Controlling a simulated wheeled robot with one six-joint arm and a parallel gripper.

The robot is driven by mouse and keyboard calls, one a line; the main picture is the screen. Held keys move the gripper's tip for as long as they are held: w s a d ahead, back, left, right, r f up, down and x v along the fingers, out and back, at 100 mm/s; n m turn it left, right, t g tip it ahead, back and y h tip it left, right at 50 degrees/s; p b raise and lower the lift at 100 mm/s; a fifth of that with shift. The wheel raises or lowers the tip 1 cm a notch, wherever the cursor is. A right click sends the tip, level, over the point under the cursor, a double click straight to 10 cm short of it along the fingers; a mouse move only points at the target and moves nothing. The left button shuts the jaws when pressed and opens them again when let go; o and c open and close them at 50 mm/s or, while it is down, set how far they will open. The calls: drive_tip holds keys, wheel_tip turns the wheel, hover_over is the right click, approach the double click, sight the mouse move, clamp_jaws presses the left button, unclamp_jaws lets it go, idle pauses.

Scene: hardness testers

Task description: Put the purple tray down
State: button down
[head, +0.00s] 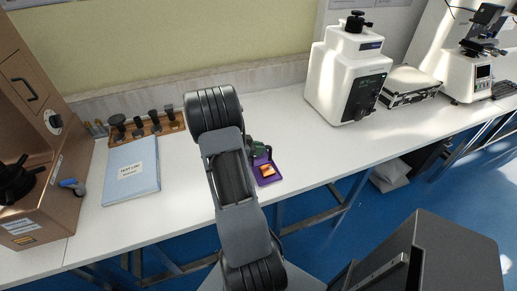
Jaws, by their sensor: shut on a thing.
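The purple tray (274,178) is at the front part of the white table, just right of my arm. An orange block (267,171) lies on it. My gripper (258,152) is at the tray's far left side and is shut on the tray. My arm hides part of the gripper and the tray's left side. I cannot tell whether the tray touches the table or is held slightly above it.
A blue folder (131,171) and a wooden rack of dark weights (143,130) are on the left. A brown machine (40,150) stands far left. A white tester (345,75), a case (409,87) and a microscope-like tester (470,72) stand right. The table between is clear.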

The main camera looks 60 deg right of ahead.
drive_tip(key=c, duration=1.1)
unclamp_jaws()
drive_tip(key=shift+f, duration=0.1)
